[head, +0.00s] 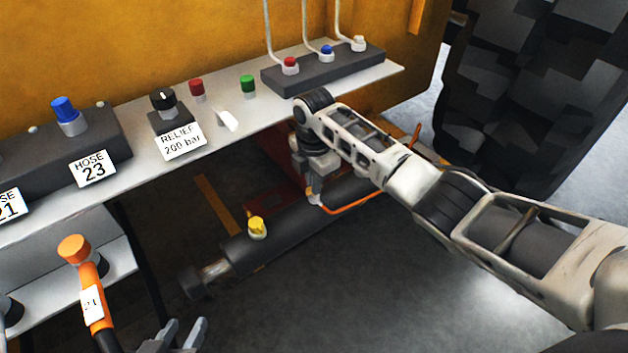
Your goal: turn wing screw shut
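My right gripper (315,198) points down at the dark cylinder (290,232) below the shelf, at the end of an orange line. Its fingertips are small and close together, and I cannot tell whether they hold anything. I cannot make out a wing screw for certain; one at the fingertips would be hidden by the gripper. A yellow cap (257,227) sits on the cylinder to the left of that gripper. My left gripper (181,336) is at the bottom edge, its two fingers apart with nothing seen between them.
The shelf (225,145) above carries a black relief knob (163,99), red (197,88) and green (248,84) caps, and a hose block (325,70). An orange-ended hose (90,285) stands at the lower left. A large tyre (535,90) is at the right.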

